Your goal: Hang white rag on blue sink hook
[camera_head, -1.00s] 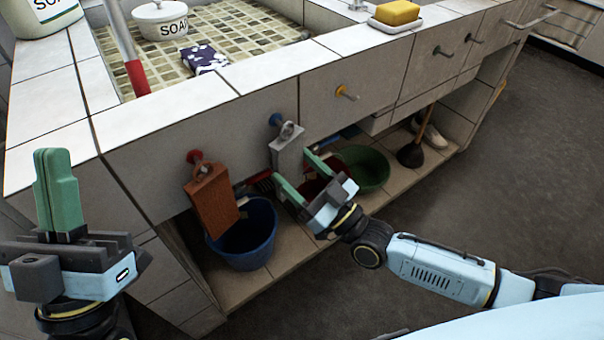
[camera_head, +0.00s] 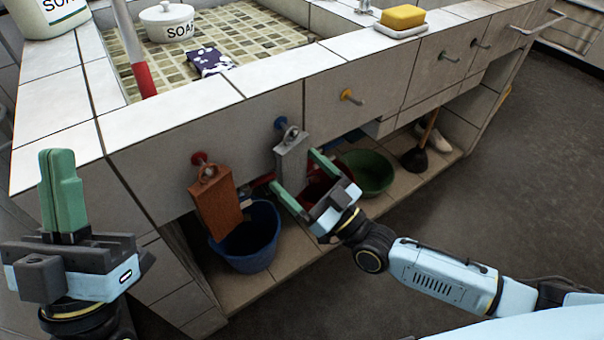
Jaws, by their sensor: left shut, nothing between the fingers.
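The white rag (camera_head: 291,158), a greyish-white slab with a ring at its top, hangs against the sink front below the blue hook (camera_head: 280,123). Its ring is at the hook and seems to be around the peg. My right gripper (camera_head: 293,170) is open at the rag's lower end, one green finger on each side, with no visible grip on it. The rag's lowest edge is hard to make out between the fingers. My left gripper (camera_head: 60,155) is shut and empty, pointing up at the far left, away from the rag.
A brown slab (camera_head: 217,205) hangs on the red hook (camera_head: 199,158) to the left; the yellow hook (camera_head: 347,95) to the right is bare. A blue bucket (camera_head: 247,240), a green basin (camera_head: 368,172) and a plunger (camera_head: 415,158) stand on the low shelf. The floor at right is clear.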

